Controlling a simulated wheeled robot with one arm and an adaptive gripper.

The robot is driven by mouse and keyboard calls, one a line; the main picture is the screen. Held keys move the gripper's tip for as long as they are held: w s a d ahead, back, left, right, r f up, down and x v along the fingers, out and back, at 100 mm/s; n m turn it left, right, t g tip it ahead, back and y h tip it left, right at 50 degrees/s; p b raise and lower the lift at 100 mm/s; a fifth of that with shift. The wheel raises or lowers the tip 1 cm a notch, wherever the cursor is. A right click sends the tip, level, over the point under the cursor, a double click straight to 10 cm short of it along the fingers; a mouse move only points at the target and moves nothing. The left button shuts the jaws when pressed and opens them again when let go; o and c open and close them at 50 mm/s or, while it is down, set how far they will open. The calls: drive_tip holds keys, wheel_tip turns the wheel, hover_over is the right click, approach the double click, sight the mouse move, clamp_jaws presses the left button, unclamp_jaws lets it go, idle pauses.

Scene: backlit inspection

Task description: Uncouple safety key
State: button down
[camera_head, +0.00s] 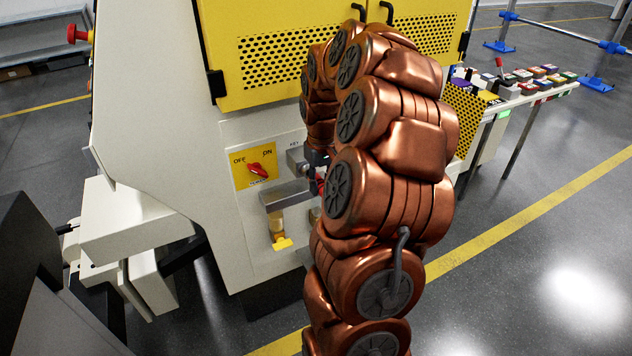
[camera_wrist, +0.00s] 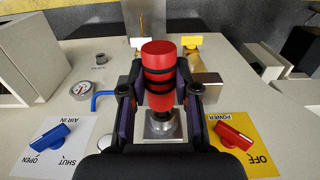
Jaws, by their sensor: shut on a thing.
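The safety key is a red cylinder with black bands (camera_wrist: 159,72), standing between my fingers in the wrist view. My gripper (camera_wrist: 160,96) is shut on it, one dark finger on each side. Below the red grip, a grey metal neck meets a square metal block (camera_wrist: 163,130) on the pale panel. I cannot tell how deep the neck sits in the block. In the head view my arm hides most of this, and only a bit of red (camera_head: 319,182) shows beside the arm.
A red power switch (camera_wrist: 234,134) on a yellow plate and a blue air valve (camera_wrist: 50,137) flank the gripper. A gauge (camera_wrist: 82,91) and blue pipe (camera_wrist: 104,99) are close by. The yellow guard door (camera_head: 270,60) stands above. A table with coloured items (camera_head: 525,80) is at right.

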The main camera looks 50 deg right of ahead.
drive_tip(key=shift+s+a+b, duration=0.25)
drive_tip(key=shift+s+b, duration=0.1)
drive_tip(key=shift+s, duration=0.3)
drive_tip(key=shift+s+a+b, duration=0.2)
drive_tip(key=shift+s+b, duration=0.1)
drive_tip(key=shift+s, duration=0.35)
idle(0.6)
